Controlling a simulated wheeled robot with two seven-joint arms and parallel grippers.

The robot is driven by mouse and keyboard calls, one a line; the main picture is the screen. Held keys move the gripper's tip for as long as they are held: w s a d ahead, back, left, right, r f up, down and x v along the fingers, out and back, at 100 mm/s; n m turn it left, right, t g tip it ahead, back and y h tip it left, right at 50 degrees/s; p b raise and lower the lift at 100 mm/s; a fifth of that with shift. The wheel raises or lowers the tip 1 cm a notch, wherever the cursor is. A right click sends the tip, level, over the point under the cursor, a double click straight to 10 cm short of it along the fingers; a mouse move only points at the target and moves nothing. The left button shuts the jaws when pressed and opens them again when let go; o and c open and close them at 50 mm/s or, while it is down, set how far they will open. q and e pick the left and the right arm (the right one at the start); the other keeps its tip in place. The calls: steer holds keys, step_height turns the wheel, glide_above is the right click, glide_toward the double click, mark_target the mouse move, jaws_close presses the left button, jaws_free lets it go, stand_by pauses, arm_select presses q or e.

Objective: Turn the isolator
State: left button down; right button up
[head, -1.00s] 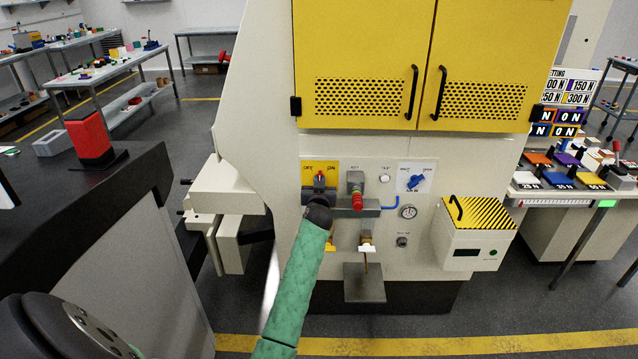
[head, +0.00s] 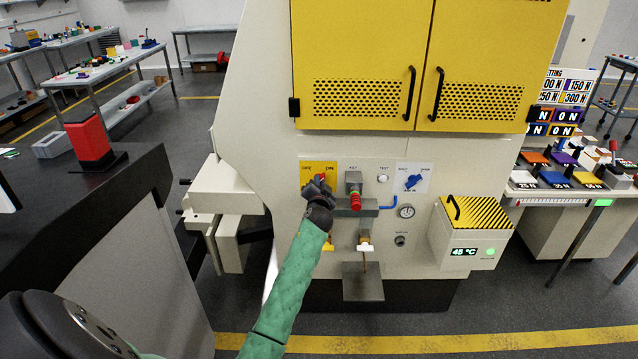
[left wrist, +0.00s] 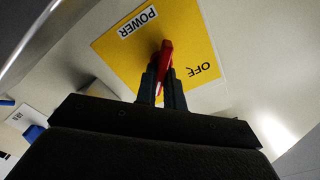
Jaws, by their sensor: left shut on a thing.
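The isolator is a red handle (head: 321,177) on a yellow plate (head: 308,167) marked OFF and ON, on the front of the cream machine. In the head view the handle is partly hidden by my gripper and leans toward the ON side. My left gripper (head: 318,186) is shut on the handle, with its wrist tilted. In the left wrist view the red handle (left wrist: 166,58) stands between the two dark fingers (left wrist: 161,82), against the yellow plate (left wrist: 115,60) with the words POWER and OFF. My right gripper is not in view.
A striped-lid box (head: 468,243) at the right shows 45 °C and a lit green lamp. A dark bench (head: 120,200) stands at the left.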

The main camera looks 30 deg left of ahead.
arm_select(q)
steer(key=shift+f, duration=0.1)
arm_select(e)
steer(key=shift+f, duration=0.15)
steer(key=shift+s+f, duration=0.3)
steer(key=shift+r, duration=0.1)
arm_select(q)
steer(key=c, duration=1.5)
jaws_free()
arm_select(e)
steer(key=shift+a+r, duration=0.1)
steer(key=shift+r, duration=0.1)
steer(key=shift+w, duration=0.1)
